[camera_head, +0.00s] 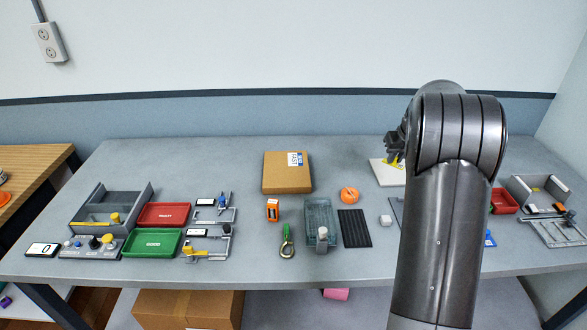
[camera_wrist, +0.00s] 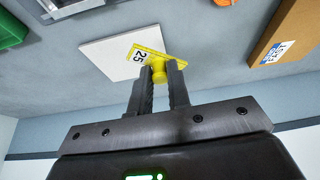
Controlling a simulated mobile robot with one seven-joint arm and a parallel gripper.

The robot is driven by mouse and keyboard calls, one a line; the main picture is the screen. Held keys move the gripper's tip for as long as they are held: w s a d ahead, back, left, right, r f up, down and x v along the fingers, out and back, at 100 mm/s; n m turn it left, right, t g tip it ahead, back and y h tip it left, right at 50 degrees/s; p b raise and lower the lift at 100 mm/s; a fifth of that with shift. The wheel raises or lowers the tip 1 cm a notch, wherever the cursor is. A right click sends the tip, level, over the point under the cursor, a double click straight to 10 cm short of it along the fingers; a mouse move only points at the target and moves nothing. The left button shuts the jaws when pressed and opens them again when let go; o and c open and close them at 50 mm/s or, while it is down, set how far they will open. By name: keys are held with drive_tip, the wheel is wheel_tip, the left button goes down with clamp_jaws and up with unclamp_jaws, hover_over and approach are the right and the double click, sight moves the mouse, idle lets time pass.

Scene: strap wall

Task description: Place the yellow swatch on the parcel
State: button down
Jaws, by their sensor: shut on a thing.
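The yellow swatch (camera_wrist: 172,57), a flat yellow piece marked "25" with a round knob, is between my fingertips in the wrist view. My gripper (camera_wrist: 160,72) is shut on its knob. In the head view the yellow swatch (camera_head: 391,161) shows just left of my arm, over a white square board (camera_head: 384,178); I cannot tell whether it touches the board. The parcel (camera_head: 287,180) is a brown box with a blue and white label, at the back middle of the table, left of my gripper. Part of it shows at the right of the wrist view (camera_wrist: 300,28).
My arm hides part of the table at the right. An orange round thing (camera_head: 349,194) lies between the parcel and the white board. In front stand a grey clear bin (camera_head: 320,232) and a black ribbed mat (camera_head: 354,228). Red (camera_head: 163,215) and green trays (camera_head: 151,243) are left. The parcel's top is bare except for its label.

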drive_tip(key=w+a+n+y, duration=0.1)
drive_tip(key=a+n, duration=0.1)
drive_tip(key=a, duration=0.8)
drive_tip(key=w+a+n, duration=0.2)
drive_tip(key=a, duration=0.7)
approach(294, 176)
drive_tip(key=shift+w+a+f, duration=0.1)
drive_tip(key=shift+w+f, duration=0.15)
drive_tip(key=shift+w, duration=0.25)
drive_tip(key=shift+w+a+f, duration=0.1)
drive_tip(key=shift+w+f, duration=0.2)
drive_tip(key=shift+w, duration=0.15)
drive_tip(key=shift+w+a+f, duration=0.1)
drive_tip(key=shift+f, duration=1.95)
drive_tip(key=shift+f, duration=0.15)
drive_tip(key=c, duration=1.4)
unclamp_jaws()
drive_tip(key=shift+o, duration=0.2)
